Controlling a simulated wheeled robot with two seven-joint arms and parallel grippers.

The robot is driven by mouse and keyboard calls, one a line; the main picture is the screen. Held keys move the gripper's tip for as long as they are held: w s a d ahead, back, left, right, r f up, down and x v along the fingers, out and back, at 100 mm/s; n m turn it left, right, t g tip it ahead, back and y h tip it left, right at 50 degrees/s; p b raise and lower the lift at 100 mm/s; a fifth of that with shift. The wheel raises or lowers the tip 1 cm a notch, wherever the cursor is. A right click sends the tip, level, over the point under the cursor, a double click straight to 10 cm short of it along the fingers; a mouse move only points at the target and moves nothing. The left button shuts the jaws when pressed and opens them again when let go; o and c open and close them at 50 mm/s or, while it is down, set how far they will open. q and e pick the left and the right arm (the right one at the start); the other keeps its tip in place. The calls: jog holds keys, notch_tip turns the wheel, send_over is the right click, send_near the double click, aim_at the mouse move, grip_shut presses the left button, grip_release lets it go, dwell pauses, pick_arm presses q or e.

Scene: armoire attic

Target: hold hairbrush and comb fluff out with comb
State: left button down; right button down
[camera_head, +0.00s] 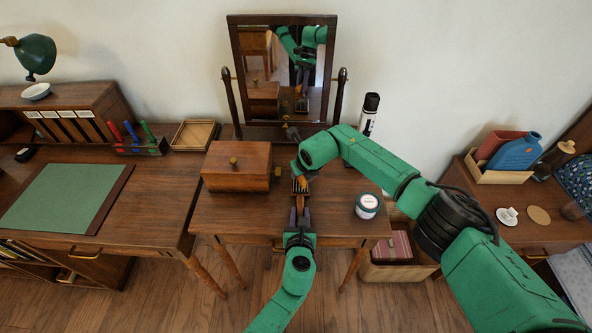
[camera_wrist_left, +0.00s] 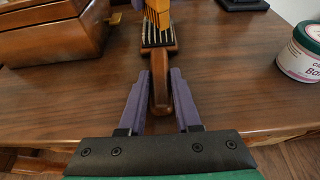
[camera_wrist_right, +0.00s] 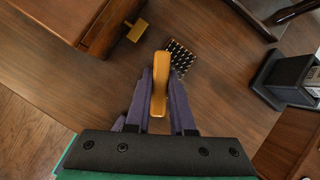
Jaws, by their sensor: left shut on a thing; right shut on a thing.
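The hairbrush has a brown wooden handle (camera_wrist_left: 160,92) and a dark-bristled head (camera_wrist_left: 151,39). My left gripper (camera_head: 299,209) is shut on the handle, with the bristles facing up over the dressing table. The orange-yellow comb (camera_wrist_right: 159,88) is upright in my right gripper (camera_wrist_right: 160,79), which is shut on it above the brush head. In the left wrist view the comb's teeth (camera_wrist_left: 157,14) overlap the far part of the bristles; I cannot tell how deep they reach. The bristles also show in the right wrist view (camera_wrist_right: 181,56). I cannot make out any fluff.
A wooden box (camera_head: 236,166) with a brass knob stands close at the left. A white and green jar (camera_head: 367,206) stands at the right of the table. A mirror (camera_head: 283,75) and a dark bottle with a white label (camera_head: 369,113) stand at the back.

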jog(key=shift+w+d, duration=0.1)
jog(key=shift+d, duration=0.25)
jog(key=shift+w+f, duration=0.2)
jog(key=shift+w, duration=1.7)
jog(key=shift+d, duration=0.8)
jog(key=shift+s+f, duration=0.15)
jog(key=shift+s, duration=0.9)
jog(key=shift+s+f, duration=0.1)
jog(key=shift+s, duration=0.9)
jog(key=shift+r, duration=0.15)
notch_tip(320, 180, up, 7)
jog(key=d+r, duration=0.2)
jog(key=d, duration=0.7)
jog(key=shift+r, duration=0.4)
